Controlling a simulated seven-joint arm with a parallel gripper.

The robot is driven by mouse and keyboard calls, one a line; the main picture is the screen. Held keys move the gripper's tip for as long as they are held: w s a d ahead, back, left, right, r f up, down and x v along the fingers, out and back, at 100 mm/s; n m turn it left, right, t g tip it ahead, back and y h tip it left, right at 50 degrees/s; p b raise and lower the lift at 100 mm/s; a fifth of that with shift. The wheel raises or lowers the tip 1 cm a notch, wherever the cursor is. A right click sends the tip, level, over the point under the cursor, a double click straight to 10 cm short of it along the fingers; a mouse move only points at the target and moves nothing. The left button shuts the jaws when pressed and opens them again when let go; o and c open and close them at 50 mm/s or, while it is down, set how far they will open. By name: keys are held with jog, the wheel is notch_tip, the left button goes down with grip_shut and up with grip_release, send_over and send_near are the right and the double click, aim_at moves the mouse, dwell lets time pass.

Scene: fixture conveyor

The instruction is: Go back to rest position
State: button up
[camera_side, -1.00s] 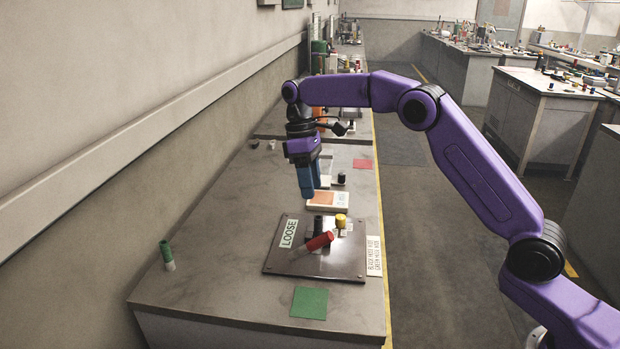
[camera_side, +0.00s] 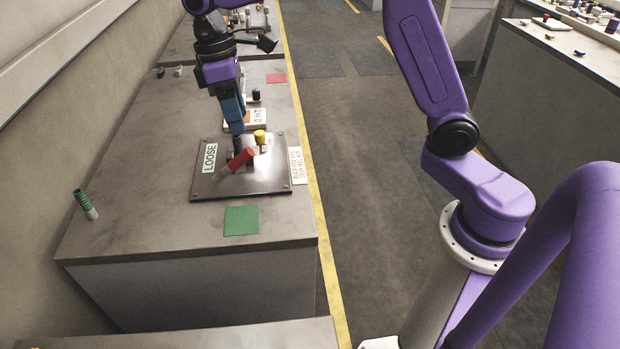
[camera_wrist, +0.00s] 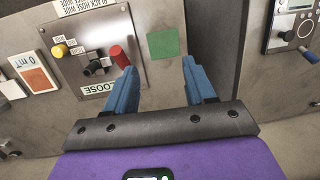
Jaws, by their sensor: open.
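My gripper (camera_wrist: 163,85) is open, with its two blue fingers wide apart and nothing between them in the wrist view. In the side view my gripper (camera_side: 234,125) points down over the back of the dark plate (camera_side: 272,180); its height is hard to judge. The plate carries a LOOSE label (camera_side: 210,158), a tilted red-capped piece (camera_side: 242,158), a yellow-capped piece (camera_side: 260,137) and a black piece (camera_wrist: 95,68). The black piece is partly hidden behind the red one in the side view.
A box with an orange face (camera_wrist: 36,76) is beside the plate. The bench's left front is clear.

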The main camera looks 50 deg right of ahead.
jog(key=s+d+f+n, duration=0.1)
jog(key=s+d, duration=0.2)
jog(key=s, duration=0.6)
jog(key=s+d+f+n+t, duration=0.1)
jog(key=s+d+f, duration=0.1)
jog(key=s, duration=0.8)
jog(key=s+d+f+n+t, duration=0.1)
jog(key=s+d, duration=0.3)
jog(key=s, duration=0.6)
jog(key=shift+s+f+y, duration=0.2)
jog(key=shift+f+y, duration=0.2)
jog(key=shift+f, duration=0.2)
notch_tip(320, 180, up, 2)
jog(key=m+g+y, duration=0.1)
jog(key=m, duration=0.4)
send_over(242, 165)
jog(key=w+d, duration=0.2)
jog(key=d, duration=0.1)
jog(key=f, duration=0.5)
jog(key=s+a+f, duration=0.1)
jog(key=f, duration=0.4)
jog(key=a+f, duration=0.1)
jog(key=f, duration=0.5)
jog(key=shift+s+a, duration=0.15)
